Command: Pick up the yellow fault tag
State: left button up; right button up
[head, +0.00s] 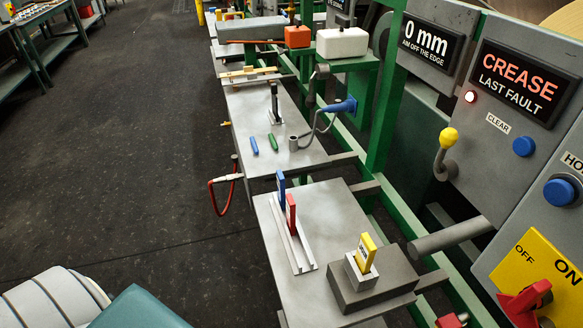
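The yellow fault tag (366,252) stands upright, leaning slightly, in a small light metal block (354,277) on the nearest grey bench, right of the picture's middle. Its face carries a white label with dark lettering too small to read. The tag's lower end is hidden in the block. The block sits on a larger dark grey block (372,290). Neither of my grippers shows in the head view.
Left of it, a red tag (291,214) and a blue tag (281,189) stand in a metal rail (300,250). A grey control panel (480,160) with a yellow-knobbed lever (449,138) rises on the right. A dark roller bar (450,236) reaches toward the bench. Open floor (130,150) lies left.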

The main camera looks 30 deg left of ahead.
aim_at(366, 250)
jog(key=j+z, duration=0.1)
jog(key=j, duration=0.35)
jog(key=k+j, duration=0.15)
jog(key=j, duration=0.3)
jog(key=j+z, duration=0.15)
jog(key=j, duration=0.3)
jog(key=k+j+z, duration=0.1)
jog(key=j, duration=0.3)
jog(key=k+j, duration=0.15)
jog(key=j, duration=0.3)
jog(key=z, duration=0.05)
